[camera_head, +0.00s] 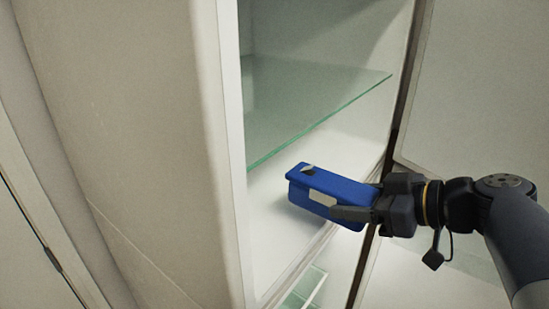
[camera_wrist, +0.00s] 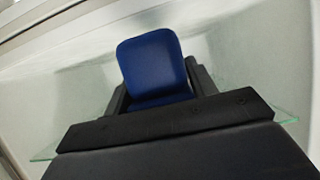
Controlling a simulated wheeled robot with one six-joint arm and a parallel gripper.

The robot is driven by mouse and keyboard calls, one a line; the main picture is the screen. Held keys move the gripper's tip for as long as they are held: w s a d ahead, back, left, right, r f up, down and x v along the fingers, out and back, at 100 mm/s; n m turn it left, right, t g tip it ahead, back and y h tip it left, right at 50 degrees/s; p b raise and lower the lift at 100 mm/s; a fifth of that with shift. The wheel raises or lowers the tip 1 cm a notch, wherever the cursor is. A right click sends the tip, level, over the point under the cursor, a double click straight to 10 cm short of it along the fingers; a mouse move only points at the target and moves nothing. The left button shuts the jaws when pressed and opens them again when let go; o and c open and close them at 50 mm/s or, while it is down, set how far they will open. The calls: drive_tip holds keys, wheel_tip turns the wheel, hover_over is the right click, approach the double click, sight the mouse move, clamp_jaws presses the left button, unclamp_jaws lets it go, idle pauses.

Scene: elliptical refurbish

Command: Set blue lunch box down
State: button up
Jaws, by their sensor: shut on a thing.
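The blue lunch box (camera_head: 328,188) is a small rounded box with a pale label on its side. It is at the opening of a white cabinet with glass shelves (camera_head: 300,112), below the upper glass shelf. My gripper (camera_head: 366,203) reaches in from the right and is shut on the lunch box. In the wrist view the lunch box (camera_wrist: 153,66) sits between the dark fingers. I cannot tell whether the box touches the surface beneath it.
The cabinet's left wall (camera_head: 130,130) stands close on the left. An open door panel (camera_head: 480,95) is on the right, behind my arm. Another glass shelf (camera_head: 303,289) shows lower down. The space on the upper glass shelf is clear.

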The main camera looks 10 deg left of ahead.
drive_tip(key=w+a, duration=0.2)
drive_tip(key=a, duration=0.3)
drive_tip(key=w+a+p, duration=0.1)
drive_tip(key=w+a, duration=0.1)
drive_tip(key=a, duration=0.3)
drive_tip(key=w+a+p, duration=0.1)
drive_tip(key=w+a, duration=0.1)
drive_tip(key=a, duration=0.4)
drive_tip(key=shift+w, duration=0.25)
drive_tip(key=shift+f+p, duration=0.3)
drive_tip(key=shift+f, duration=1.4)
drive_tip(key=shift+f, duration=0.1)
drive_tip(key=shift+f, duration=0.15)
drive_tip(key=o, duration=1.3)
drive_tip(key=shift+d, duration=0.1)
drive_tip(key=shift+c, duration=0.2)
